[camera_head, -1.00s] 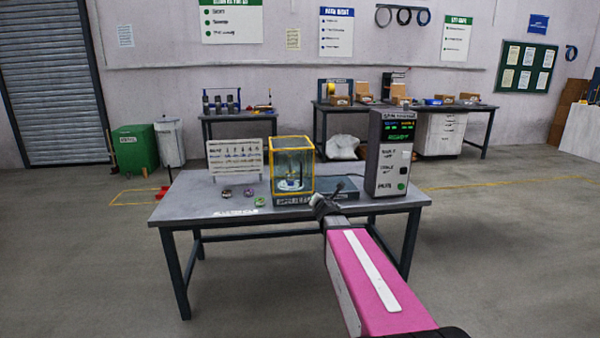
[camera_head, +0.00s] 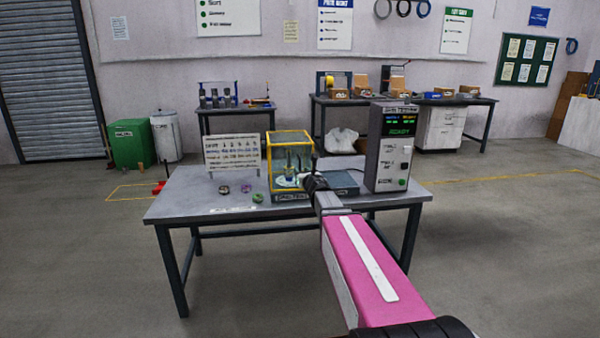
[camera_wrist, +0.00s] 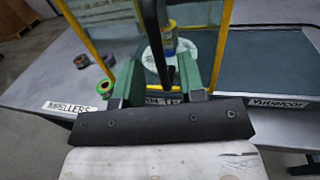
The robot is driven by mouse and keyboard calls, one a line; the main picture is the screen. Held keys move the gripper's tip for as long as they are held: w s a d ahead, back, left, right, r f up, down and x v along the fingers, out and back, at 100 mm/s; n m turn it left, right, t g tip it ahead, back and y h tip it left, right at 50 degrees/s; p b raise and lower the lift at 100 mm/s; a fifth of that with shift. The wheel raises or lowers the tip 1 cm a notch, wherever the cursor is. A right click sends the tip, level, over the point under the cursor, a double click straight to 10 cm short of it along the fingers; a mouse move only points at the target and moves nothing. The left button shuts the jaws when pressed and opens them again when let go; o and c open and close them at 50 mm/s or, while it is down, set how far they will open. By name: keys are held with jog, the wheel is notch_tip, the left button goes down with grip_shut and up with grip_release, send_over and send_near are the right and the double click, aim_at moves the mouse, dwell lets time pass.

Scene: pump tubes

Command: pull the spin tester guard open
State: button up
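The spin tester guard (camera_head: 268,160) is a clear box with a yellow frame on the table. It looks shut; a round white plate with upright parts shows inside. My gripper (camera_head: 313,183) is at its right front corner in the head view and covers part of it. In the wrist view, my gripper's two green fingers (camera_wrist: 160,72) are spread apart. A black upright bar, apparently the guard's handle (camera_wrist: 151,35), stands between them, with no clear contact. Yellow guard edges show on both sides, and the white plate (camera_wrist: 153,58) shows behind the bar.
A control box (camera_head: 388,150) with a lit screen stands right of the guard. A white board (camera_head: 232,155) and several small coloured rings (camera_head: 247,188) are at its left. The table's (camera_head: 180,205) front left is mostly clear.

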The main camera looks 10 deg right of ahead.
jog(key=shift+w+a, duration=0.15)
jog(key=shift+w, duration=0.6)
jog(key=shift+w+a, duration=0.15)
jog(key=shift+w, duration=0.55)
grip_shut()
jog(key=d, duration=2.3)
grip_release()
jog(key=shift+a, duration=0.1)
jog(key=shift+s, duration=0.15)
jog(key=s+d, duration=0.2)
jog(key=s, duration=0.8)
jog(key=shift+s, duration=0.2)
